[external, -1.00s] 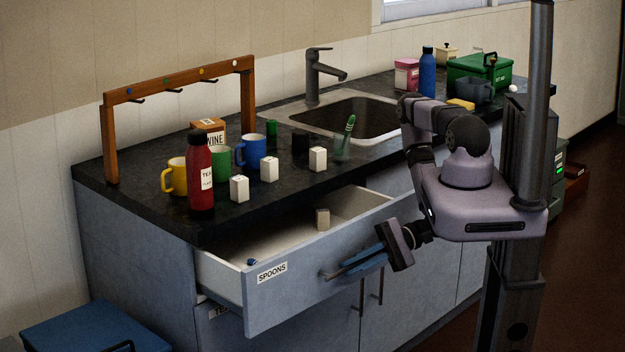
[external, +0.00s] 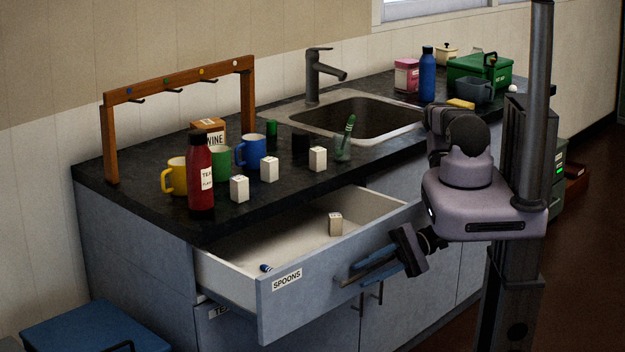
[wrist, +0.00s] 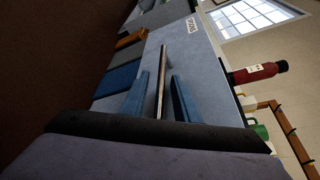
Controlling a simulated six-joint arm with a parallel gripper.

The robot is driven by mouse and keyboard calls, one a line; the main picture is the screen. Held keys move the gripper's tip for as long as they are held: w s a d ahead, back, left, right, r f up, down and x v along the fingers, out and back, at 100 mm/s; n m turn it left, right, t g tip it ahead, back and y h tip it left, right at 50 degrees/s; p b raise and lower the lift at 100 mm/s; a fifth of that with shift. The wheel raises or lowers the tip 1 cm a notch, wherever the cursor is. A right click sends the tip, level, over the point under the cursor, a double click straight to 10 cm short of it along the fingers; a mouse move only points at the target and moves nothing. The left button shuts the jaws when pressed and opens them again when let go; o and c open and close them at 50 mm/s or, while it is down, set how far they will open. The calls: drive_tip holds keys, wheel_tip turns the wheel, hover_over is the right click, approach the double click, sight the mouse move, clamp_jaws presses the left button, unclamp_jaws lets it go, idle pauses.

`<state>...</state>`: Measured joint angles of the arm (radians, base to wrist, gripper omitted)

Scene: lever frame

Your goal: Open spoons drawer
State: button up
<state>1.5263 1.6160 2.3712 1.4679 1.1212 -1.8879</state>
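The spoons drawer (external: 330,275) is a grey-blue front with a white "SPOONS" label, and it stands well out from the counter. Inside its pale interior are a small whitish box (external: 335,224) and a small blue item near the label end. My gripper (external: 362,272) is at the drawer's bar handle. In the wrist view the handle (wrist: 162,80) runs between my two blue fingers (wrist: 160,95), with a gap visible on both sides. The fingers look apart, around the handle and not clamped on it. The label (wrist: 191,25) also shows in the wrist view.
Above, the dark countertop (external: 250,215) holds a red bottle (external: 200,175), mugs, several white boxes and a sink (external: 365,118). Below is another drawer, partly hidden, and cabinet doors with vertical handles (external: 380,292). A blue box (external: 95,328) stands on the floor at left.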

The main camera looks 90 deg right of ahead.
drive_tip(key=shift+r, duration=0.15)
drive_tip(key=shift+s+d+r, duration=0.15)
drive_tip(key=shift+s+d, duration=0.1)
drive_tip(key=shift+s, duration=0.15)
drive_tip(key=shift+p+v, duration=0.4)
drive_tip(key=shift+v, duration=0.9)
drive_tip(key=shift+s+d+r+p, duration=0.25)
drive_tip(key=shift+s+r+p, duration=0.25)
drive_tip(key=shift+s, duration=0.2)
wheel_tip(320, 180, up, 6)
drive_tip(key=p, duration=0.6)
hover_over(387, 258)
drive_tip(key=a, duration=0.3)
drive_tip(key=shift+w+d, duration=0.15)
drive_tip(key=shift+w, duration=0.1)
